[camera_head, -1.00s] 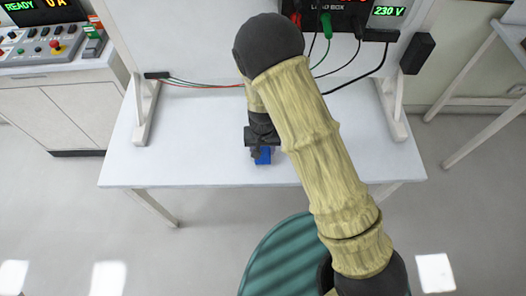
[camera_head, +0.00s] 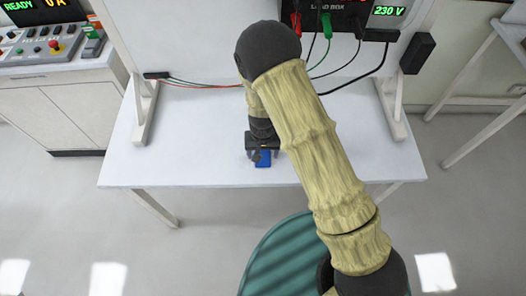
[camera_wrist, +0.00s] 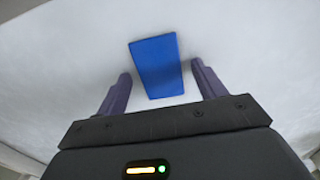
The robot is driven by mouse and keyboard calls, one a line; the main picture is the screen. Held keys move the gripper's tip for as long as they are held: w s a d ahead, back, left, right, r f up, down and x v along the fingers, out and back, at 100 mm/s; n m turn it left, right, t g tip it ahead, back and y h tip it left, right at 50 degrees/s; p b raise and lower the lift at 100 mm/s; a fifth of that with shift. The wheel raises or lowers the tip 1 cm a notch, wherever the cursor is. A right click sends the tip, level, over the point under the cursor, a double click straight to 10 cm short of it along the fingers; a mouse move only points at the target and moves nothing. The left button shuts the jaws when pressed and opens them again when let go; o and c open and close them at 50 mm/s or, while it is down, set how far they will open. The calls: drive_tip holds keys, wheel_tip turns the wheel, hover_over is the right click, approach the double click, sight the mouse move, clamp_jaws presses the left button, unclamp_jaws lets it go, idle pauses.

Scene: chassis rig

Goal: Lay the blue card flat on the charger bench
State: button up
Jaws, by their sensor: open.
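The blue card (camera_head: 263,159) lies on the white charger bench (camera_head: 195,145), near its front edge. In the wrist view, the blue card (camera_wrist: 156,66) looks flat on the pale top, with its wide face up. My gripper (camera_head: 262,148) is just behind and above the card. In the wrist view, the two dark fingers of my gripper (camera_wrist: 160,84) are apart, one on each side of the card's near part, with clear gaps. My gripper partly hides the card's far end in the head view.
A load box (camera_head: 345,14) with plugged leads stands on the panel behind the bench. A cable end (camera_head: 157,75) lies at the back left. A control console (camera_head: 50,45) stands at left. The bench top is clear on the left and right.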

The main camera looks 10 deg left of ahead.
wheel_tip(320, 180, up, 12)
drive_tip(key=shift+r, duration=0.15)
idle(0.4)
idle(0.6)
drive_tip(key=s+d+r+m+t, duration=0.1)
drive_tip(key=d+r, duration=0.3)
drive_tip(key=d, duration=0.4)
drive_tip(key=s+d+r+m, duration=0.1)
drive_tip(key=s+d+r, duration=0.2)
drive_tip(key=d, duration=0.6)
drive_tip(key=s+d+r+t, duration=0.1)
drive_tip(key=s+d+r, duration=0.2)
drive_tip(key=d+r, duration=0.3)
drive_tip(key=d, duration=0.2)
drive_tip(key=shift+d+r+m+t, duration=0.15)
drive_tip(key=shift+d+m+t, duration=0.15)
drive_tip(key=shift+d+m, duration=0.1)
